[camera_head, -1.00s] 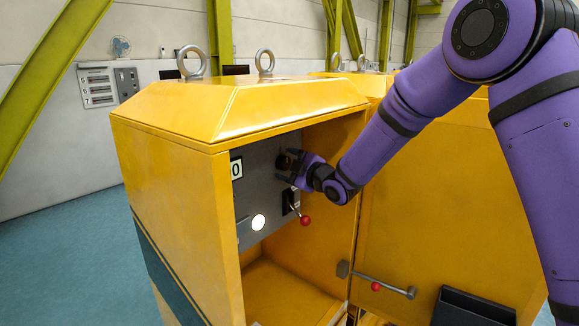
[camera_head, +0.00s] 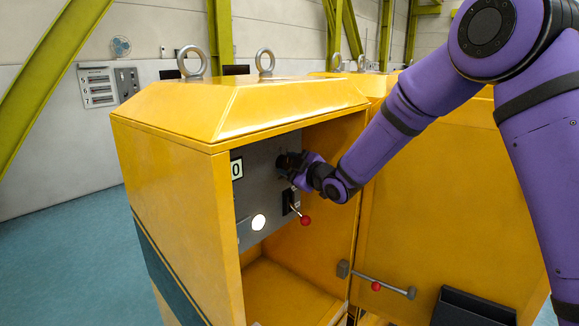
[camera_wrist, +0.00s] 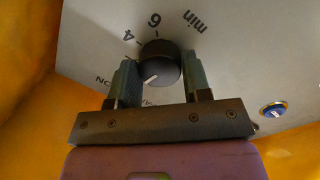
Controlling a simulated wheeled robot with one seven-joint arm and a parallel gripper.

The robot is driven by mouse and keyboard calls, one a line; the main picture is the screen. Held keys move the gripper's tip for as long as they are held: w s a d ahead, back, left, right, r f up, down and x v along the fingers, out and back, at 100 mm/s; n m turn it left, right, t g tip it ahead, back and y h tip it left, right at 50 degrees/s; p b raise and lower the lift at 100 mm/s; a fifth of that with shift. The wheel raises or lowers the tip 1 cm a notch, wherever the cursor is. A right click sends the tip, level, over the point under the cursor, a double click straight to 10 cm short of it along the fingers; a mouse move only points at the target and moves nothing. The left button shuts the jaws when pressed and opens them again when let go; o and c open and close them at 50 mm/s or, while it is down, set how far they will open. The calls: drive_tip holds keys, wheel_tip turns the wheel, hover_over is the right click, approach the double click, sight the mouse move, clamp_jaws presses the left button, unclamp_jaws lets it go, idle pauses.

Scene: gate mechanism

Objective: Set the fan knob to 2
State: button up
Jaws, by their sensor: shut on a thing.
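The dark round knob (camera_wrist: 158,62) sits on a grey panel inside the yellow cabinet. In the wrist view the panel shows "6", "4" and "min" beside the knob; other lettering is partly hidden. A white pointer line on the knob's face points to the lower left. My gripper (camera_wrist: 160,78) is shut on the knob, with one finger on each side. In the head view my gripper (camera_head: 286,163) is at the upper part of the panel and mostly hides the knob. I cannot read a "fan" label.
A red-tipped lever (camera_head: 305,220), a "0" display (camera_head: 237,169) and a round white light (camera_head: 258,222) are nearby on the panel. A blue button (camera_wrist: 273,110) shows in the wrist view. The cabinet's left wall (camera_head: 190,220) and open door (camera_head: 450,220) flank the opening.

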drive_tip(key=m, duration=0.3)
drive_tip(key=shift+m+g, duration=0.4)
drive_tip(key=shift+m, duration=1.4)
drive_tip(key=o, duration=0.9)
drive_tip(key=v, duration=1.1)
drive_tip(key=shift+r, duration=0.1)
